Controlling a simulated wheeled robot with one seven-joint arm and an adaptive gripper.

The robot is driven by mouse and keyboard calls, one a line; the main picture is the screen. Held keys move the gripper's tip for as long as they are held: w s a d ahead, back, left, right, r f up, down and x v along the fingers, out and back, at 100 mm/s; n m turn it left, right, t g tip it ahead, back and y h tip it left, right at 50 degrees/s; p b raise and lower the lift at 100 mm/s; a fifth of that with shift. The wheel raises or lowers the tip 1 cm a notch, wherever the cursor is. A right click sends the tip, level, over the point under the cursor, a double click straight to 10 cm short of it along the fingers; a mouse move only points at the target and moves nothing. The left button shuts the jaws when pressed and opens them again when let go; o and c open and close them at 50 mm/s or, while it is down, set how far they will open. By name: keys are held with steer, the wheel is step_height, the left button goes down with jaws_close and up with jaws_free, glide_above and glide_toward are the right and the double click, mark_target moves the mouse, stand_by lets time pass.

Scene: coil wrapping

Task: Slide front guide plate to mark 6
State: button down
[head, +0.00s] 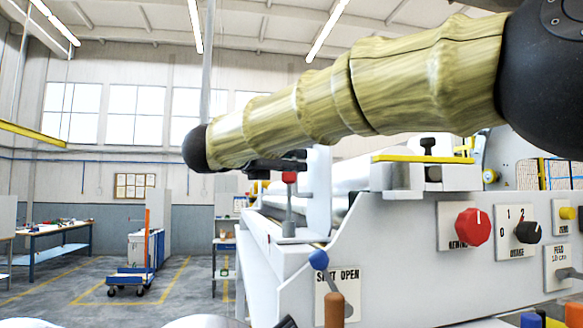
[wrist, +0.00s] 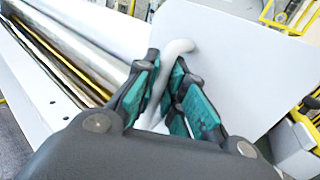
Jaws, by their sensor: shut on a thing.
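The front guide plate (head: 318,190) stands upright on the white machine in the head view. In the wrist view the same plate (wrist: 235,50) fills the upper right as a broad pale sheet. A pale bent handle (wrist: 177,48) rises at its near face. My gripper (wrist: 166,66) has its teal-padded fingers shut on this handle, one on each side. In the head view my arm covers the space above the plate and hides most of the grip. I cannot see a mark scale or the number 6.
Pale rollers (wrist: 97,35) lie left of the plate. A red-knobbed lever (head: 289,178) stands just left of the plate in the head view. The machine's front panel carries a red knob (head: 472,227) and a black selector (head: 527,232).

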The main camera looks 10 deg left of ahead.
steer(key=shift+f, duration=0.4)
steer(key=c, duration=1.9)
jaws_free()
steer(key=o, duration=0.4)
steer(key=shift+d, duration=0.15)
steer(key=shift+c, duration=0.2)
steer(key=shift+o, duration=0.3)
steer(key=shift+s+d+r, duration=0.1)
steer(key=shift+d+r, duration=0.05)
steer(key=shift+r, duration=0.05)
steer(key=shift+a, duration=0.2)
steer(key=v, duration=1.1)
steer(key=shift+s, duration=0.35)
steer(key=shift+a, duration=0.1)
